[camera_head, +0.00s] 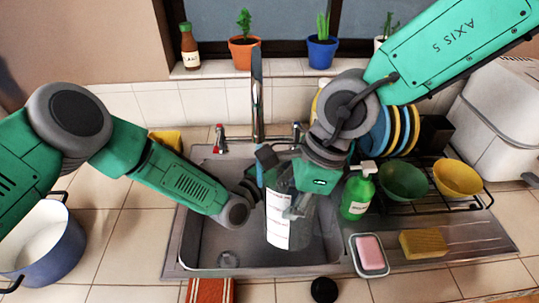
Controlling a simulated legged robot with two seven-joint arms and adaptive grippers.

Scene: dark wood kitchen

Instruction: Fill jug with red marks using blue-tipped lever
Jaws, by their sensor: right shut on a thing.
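The clear jug (277,222) with a white, red-marked scale panel is upright in the sink (215,245), below the tall grey tap (257,95). My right gripper (294,208) is shut on the jug at its right side. My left gripper (248,188) is at the jug's left side, partly hidden behind its own arm; its jaws cannot be made out. A red-tipped lever (219,136) stands left of the tap. Another lever (297,130) stands right of it, partly behind my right arm; its tip colour is hard to tell. The water level is unclear.
A green soap bottle (356,194) stands close right of the jug. A soap dish (369,256), a yellow sponge (423,243) and a rack with green (403,181) and yellow (458,178) bowls lie farther right. A blue pot (70,245) is at left.

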